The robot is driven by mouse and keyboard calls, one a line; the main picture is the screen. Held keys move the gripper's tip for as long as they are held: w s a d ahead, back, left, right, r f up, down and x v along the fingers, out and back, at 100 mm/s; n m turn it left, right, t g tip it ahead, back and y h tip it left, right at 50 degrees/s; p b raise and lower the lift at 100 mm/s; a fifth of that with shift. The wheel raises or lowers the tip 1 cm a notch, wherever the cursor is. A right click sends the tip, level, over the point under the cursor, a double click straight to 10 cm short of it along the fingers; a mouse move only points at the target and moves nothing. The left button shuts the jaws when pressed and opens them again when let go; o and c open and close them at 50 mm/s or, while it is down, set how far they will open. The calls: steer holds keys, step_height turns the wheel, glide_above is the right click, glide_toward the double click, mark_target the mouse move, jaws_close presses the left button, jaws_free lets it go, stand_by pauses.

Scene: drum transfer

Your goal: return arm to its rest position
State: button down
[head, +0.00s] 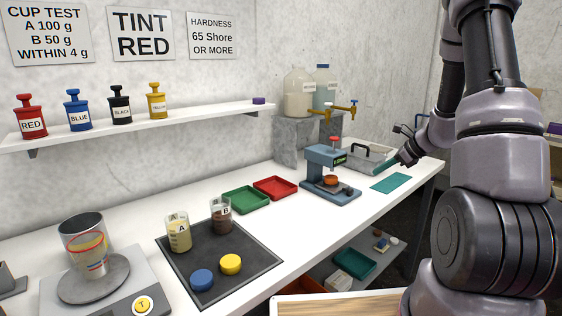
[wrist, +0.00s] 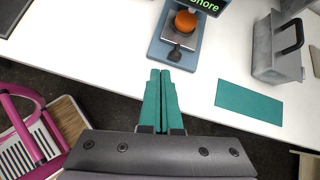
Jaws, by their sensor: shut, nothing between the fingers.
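My gripper (wrist: 162,98) is shut and empty, its teal fingers together. In the wrist view it points past the front edge of the white table (wrist: 190,95), with the hardness tester (wrist: 183,35) ahead of its tips. My dark and grey arm fills the right side of that view. An orange puck (head: 331,180) sits on the tester's base.
A teal mat (head: 390,183) lies near the table's right end. Red (head: 275,188) and green (head: 246,199) trays stand left of the tester. Cups A and B are on a dark mat (head: 244,270). In the wrist view a pink-framed object (wrist: 30,130) stands below the table at the left.

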steer(key=s+a+r+n+g, duration=0.1)
steer(key=s+a+r+n, duration=0.4)
steer(key=r, duration=0.4)
steer(key=s+a+r+n+g, duration=0.1)
steer(key=s+a+r+n, duration=0.45)
steer(key=r, duration=0.25)
steer(key=s+a+r+n+t+h, duration=0.1)
steer(key=s+r+n, duration=0.3)
steer(key=s, duration=0.4)
steer(key=s+a+r+n+t+h, duration=0.1)
steer(key=s+r+n+h, duration=0.2)
steer(key=s+r+n, duration=0.2)
steer(key=shift+s+r+n+t, duration=0.25)
steer(key=shift+s+n, duration=0.7)
steer(key=shift+s, duration=1.3)
steer(key=shift+f, duration=0.1)
